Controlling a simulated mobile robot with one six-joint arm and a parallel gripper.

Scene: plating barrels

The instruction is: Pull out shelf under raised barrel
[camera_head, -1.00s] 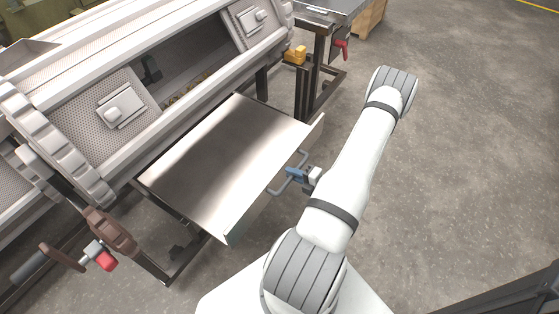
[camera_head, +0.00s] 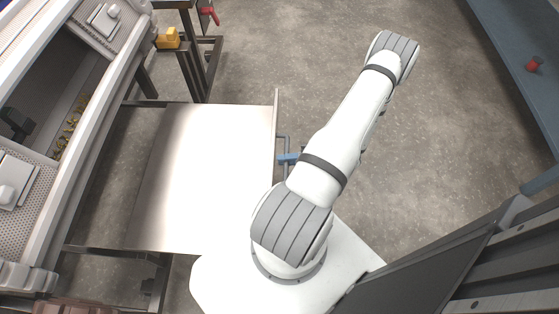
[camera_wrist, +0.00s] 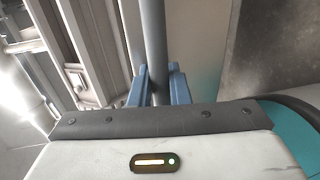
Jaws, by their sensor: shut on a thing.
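The shelf (camera_head: 205,180) is a flat shiny metal sheet with an upright front lip. It sticks out to the right of the raised barrel (camera_head: 95,105), and a gap over the frame shows between them. The barrel's side is open, with small brass-coloured parts inside. The shelf's handle (camera_head: 287,140) is a grey bar on the outer face of the lip. My gripper (camera_head: 288,158) has blue fingers closed around this bar. In the wrist view the bar (camera_wrist: 154,40) runs between the two blue fingers of my gripper (camera_wrist: 159,88). My arm partly hides the handle's lower part.
A dark frame (camera_head: 190,50) with a yellow block (camera_head: 168,39) stands behind the shelf. A blue-grey bench (camera_head: 515,50) with a small red item (camera_head: 534,64) is at the right. The concrete floor between them is clear.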

